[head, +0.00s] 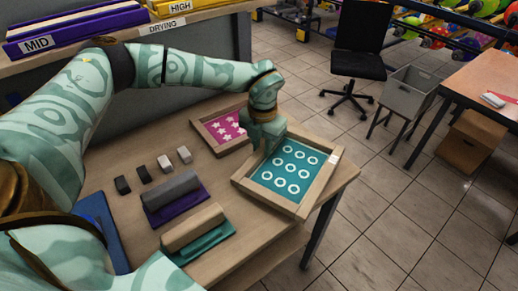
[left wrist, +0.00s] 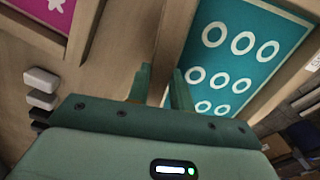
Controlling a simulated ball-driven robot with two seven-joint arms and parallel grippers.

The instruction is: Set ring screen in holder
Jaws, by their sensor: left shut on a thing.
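The ring screen (head: 278,178) is a wooden frame around a teal panel with rows of white rings. It sits at the right end of the wooden table, its right part near the table's edge. My left gripper (head: 267,134) is shut on the left far part of its frame. In the left wrist view, the two teal fingers (left wrist: 162,85) stand on either side of the frame's wooden bar, and the ring panel (left wrist: 228,60) shows to their right. I cannot make out a separate holder. My right gripper is not in view.
A pink star screen (head: 223,128) lies just left of the ring screen. Several small blocks (head: 165,163) and two long bars, grey (head: 172,190) and beige (head: 193,228), stand on the table. A shelf (head: 130,42) with labelled trays rises behind. A chair (head: 357,62) stands apart.

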